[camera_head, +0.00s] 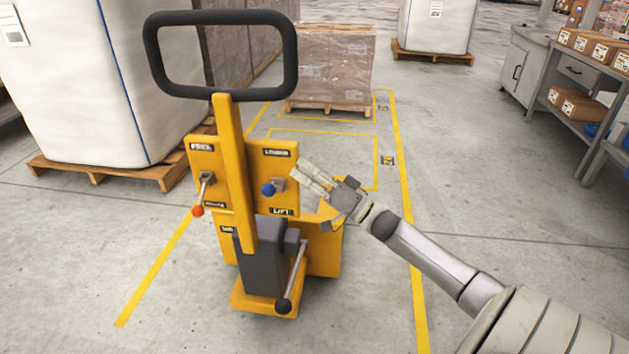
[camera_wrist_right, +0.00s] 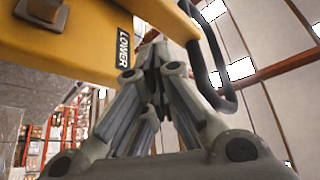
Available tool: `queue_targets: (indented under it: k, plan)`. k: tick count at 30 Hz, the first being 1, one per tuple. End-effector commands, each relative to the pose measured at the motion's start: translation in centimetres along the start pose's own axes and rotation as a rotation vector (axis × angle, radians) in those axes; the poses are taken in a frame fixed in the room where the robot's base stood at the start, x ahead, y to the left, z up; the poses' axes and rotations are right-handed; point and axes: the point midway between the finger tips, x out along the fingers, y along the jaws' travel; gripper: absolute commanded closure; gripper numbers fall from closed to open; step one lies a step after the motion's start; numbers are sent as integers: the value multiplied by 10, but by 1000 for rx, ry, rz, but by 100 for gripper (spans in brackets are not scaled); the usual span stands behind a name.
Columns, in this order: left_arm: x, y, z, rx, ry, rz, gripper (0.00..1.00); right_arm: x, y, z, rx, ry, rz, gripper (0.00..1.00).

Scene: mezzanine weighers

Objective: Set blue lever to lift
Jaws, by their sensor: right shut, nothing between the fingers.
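The blue lever (camera_head: 268,189) is on the right part of the yellow stacker's panel (camera_head: 275,165), between a LOWER label above and a LIFT label (camera_head: 282,212) below. Its blue knob points left from its mount, roughly level and slightly down. My right gripper (camera_head: 309,177) is shut and empty, just right of the lever beside the panel's right edge. Whether it touches the panel I cannot tell. In the right wrist view the closed fingers (camera_wrist_right: 152,60) are beside the panel edge and LOWER label (camera_wrist_right: 123,48); the blue knob does not show. My left gripper is out of view.
A red-knobbed lever (camera_head: 198,210) is on the panel's left part, and a black-knobbed lever (camera_head: 284,305) is low on the stacker. A black handle loop (camera_head: 222,90) rises above. A white bulk bag (camera_head: 110,80) stands left. The floor to the right is clear up to the shelf.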

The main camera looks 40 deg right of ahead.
Motion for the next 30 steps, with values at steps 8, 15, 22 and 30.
queue_targets:
  k: [8,15,22,30]
  plan:
    - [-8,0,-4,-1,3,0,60,48,0,0,0,3,-2,100]
    - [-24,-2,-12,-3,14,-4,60,37,1,31,3,0,2,100]
    - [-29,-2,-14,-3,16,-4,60,34,1,38,1,0,2,100]
    - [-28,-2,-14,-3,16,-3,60,34,0,38,0,0,1,100]
